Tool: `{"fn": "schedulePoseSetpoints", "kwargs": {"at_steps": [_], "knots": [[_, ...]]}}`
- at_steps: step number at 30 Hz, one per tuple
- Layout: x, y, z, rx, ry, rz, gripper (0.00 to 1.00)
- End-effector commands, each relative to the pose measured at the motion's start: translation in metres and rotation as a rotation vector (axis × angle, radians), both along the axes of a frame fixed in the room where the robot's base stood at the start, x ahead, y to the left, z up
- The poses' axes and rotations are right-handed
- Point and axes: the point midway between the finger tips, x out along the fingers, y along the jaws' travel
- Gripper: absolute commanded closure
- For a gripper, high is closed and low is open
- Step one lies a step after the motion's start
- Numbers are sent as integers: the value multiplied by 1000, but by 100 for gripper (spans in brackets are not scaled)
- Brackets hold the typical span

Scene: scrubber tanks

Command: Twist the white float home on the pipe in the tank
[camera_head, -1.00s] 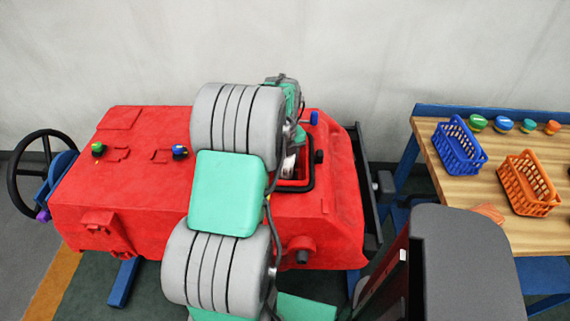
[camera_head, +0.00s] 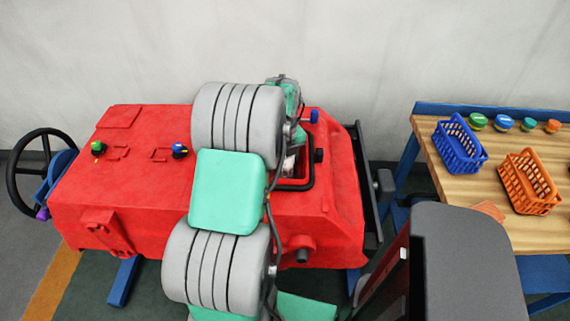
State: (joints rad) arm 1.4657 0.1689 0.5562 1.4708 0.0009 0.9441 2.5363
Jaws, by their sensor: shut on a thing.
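The red tank body (camera_head: 130,185) fills the middle of the view, with a dark-rimmed opening (camera_head: 311,172) in its top at the right. My arm reaches over the tank, and my gripper (camera_head: 291,163) is down in the opening, mostly hidden behind the arm. A small whitish patch shows there, which fits the white float (camera_head: 288,168), but its outline is too small and covered to read. My gripper is shut on it. The pipe, and how the float sits on it, are hidden.
A blue knob (camera_head: 314,117) and a black knob (camera_head: 319,155) stand close to the opening. A wooden table (camera_head: 455,180) at the right holds a blue basket (camera_head: 459,145), an orange basket (camera_head: 529,183) and several coloured round pieces. A steering wheel (camera_head: 38,172) is at far left.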

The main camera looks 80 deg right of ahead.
Motion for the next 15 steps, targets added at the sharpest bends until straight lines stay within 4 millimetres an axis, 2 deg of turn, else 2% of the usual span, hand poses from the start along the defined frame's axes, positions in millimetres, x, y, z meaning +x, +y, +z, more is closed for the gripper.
{"fn": "schedulePoseSetpoints", "kwargs": {"at_steps": [8,9,15], "knots": [[0,1,1,1,0,0,95],[0,1,1,1,0,0,51],[0,0,1,1,0,0,34]]}}
